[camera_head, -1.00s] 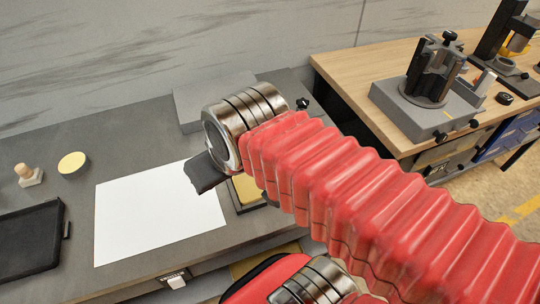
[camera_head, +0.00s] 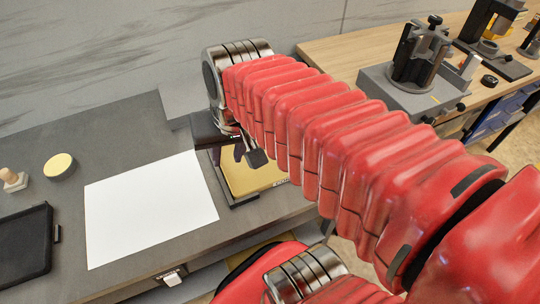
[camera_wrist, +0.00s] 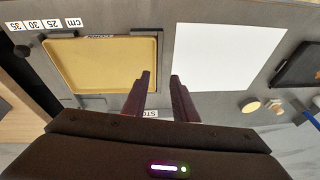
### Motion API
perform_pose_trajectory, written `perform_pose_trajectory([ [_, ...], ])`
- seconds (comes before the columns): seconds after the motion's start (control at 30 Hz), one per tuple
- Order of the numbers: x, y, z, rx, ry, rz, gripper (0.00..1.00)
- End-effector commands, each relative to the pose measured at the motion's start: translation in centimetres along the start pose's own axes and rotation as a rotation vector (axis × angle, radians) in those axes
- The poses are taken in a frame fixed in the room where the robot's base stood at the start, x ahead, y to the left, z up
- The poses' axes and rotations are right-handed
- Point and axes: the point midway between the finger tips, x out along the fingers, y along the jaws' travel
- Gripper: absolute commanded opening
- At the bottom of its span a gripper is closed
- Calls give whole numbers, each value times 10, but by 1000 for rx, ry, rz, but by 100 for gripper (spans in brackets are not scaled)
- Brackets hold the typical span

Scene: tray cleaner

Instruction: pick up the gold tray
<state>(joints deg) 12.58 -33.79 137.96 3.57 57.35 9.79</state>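The gold tray (camera_head: 248,172) lies flat in a dark frame on the grey workbench, just right of the white sheet. My arm covers its right part in the head view. In the head view my gripper (camera_head: 256,158) hangs above the tray, partly hidden by my arm.
The white sheet (camera_head: 145,208) lies flat on the grey bench. A black tray (camera_head: 24,245), a round yellow-topped pot (camera_head: 60,166) and a wooden-handled stamp (camera_head: 13,180) are at left. A ruler strip (camera_wrist: 45,24) lies near the gold tray. A wooden table with a grey fixture (camera_head: 412,88) is at right.

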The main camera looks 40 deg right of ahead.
Motion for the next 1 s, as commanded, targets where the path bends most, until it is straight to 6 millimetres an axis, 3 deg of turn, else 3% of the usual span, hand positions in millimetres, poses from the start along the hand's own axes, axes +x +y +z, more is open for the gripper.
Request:
perform_pose_trajectory([
  [0.53, 22, 109, -30, 832, -279, 52, 26],
  [0.8, 29, 168, -31, 1234, -407, 47, 26],
  [1.0, 31, 199, -28, 1434, -473, 34, 26],
])
